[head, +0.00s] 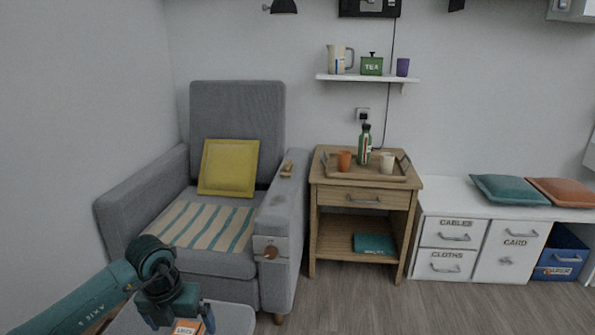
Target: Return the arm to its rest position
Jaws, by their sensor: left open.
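My left arm (95,300), teal and dark, comes in from the lower left. My left gripper (180,318) is at its end, open, with its fingers pointing down over a pale grey-white surface (232,318) at the bottom of the view. A small orange item with a label (187,327) shows between or just below the fingers. It is cut off by the frame edge, and I cannot tell whether the gripper touches it. My right gripper is not in view.
A grey armchair (238,115) with a yellow cushion (228,168) stands beyond the gripper. A wooden side table (365,196) holds a tray with a bottle and two cups. White cabinets (505,250) stand at right. The floor (365,305) in front is clear.

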